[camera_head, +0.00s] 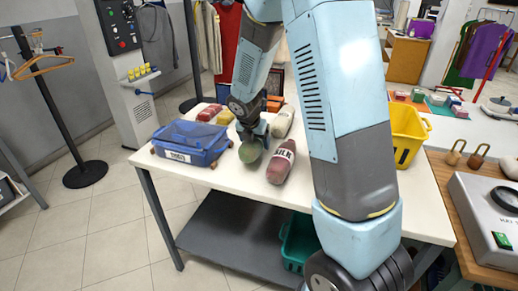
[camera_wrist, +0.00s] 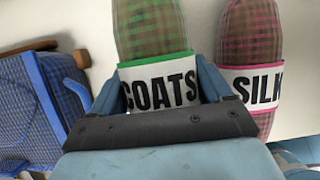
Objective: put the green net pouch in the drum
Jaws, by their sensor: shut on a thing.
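The green net pouch (camera_wrist: 150,30) has a white band reading COATS. My gripper (camera_wrist: 162,88) is shut on it, with one finger on each side of the band. In the head view my gripper (camera_head: 252,134) points down over the white table, and the green pouch (camera_head: 250,152) shows below it. I cannot tell whether the pouch touches the table. A blue box-like container (camera_head: 190,140) with a white label stands left of my gripper, and its blue mesh side (camera_wrist: 40,110) shows in the wrist view. I cannot make out a drum for certain.
A dark pink pouch marked SILK (camera_head: 281,164) lies just right of the green one. A cream pouch (camera_head: 283,122) and several red and yellow pouches lie behind. A yellow bin (camera_head: 406,150) stands at the table's right. The table's front strip (camera_head: 235,183) is clear.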

